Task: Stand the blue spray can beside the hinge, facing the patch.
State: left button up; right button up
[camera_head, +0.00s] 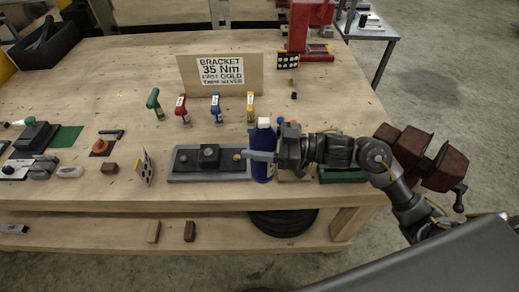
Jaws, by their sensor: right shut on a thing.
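The blue spray can (263,171) with a white cap stands upright at the front edge of the wooden bench. My right gripper (262,156) reaches in from the right and is shut on the can, a finger across its front. I cannot tell whether the can's base touches the bench. Left of the can is a grey plate (190,176) with a dark block and a brass knob; I cannot tell whether this is the hinge. A green patch (68,137) lies at the far left beside a dark block. My left gripper is not in view.
Several coloured-handled tools (216,108) stand behind the plate, before a bracket sign (222,74). A red vise (418,158) is at the right edge.

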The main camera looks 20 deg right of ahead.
jog(key=shift+w+d+f, duration=0.4)
jog(key=shift+w+f, duration=0.2)
jog(key=shift+f, duration=0.2)
notch_tip(320, 180, down, 3)
jog(key=shift+w+d+r+p, duration=0.1)
jog(key=shift+w+p, duration=0.05)
jog(key=shift+p, duration=0.45)
jog(key=shift+f, duration=0.3)
jog(key=shift+f, duration=0.2)
jog(key=o, duration=1.2)
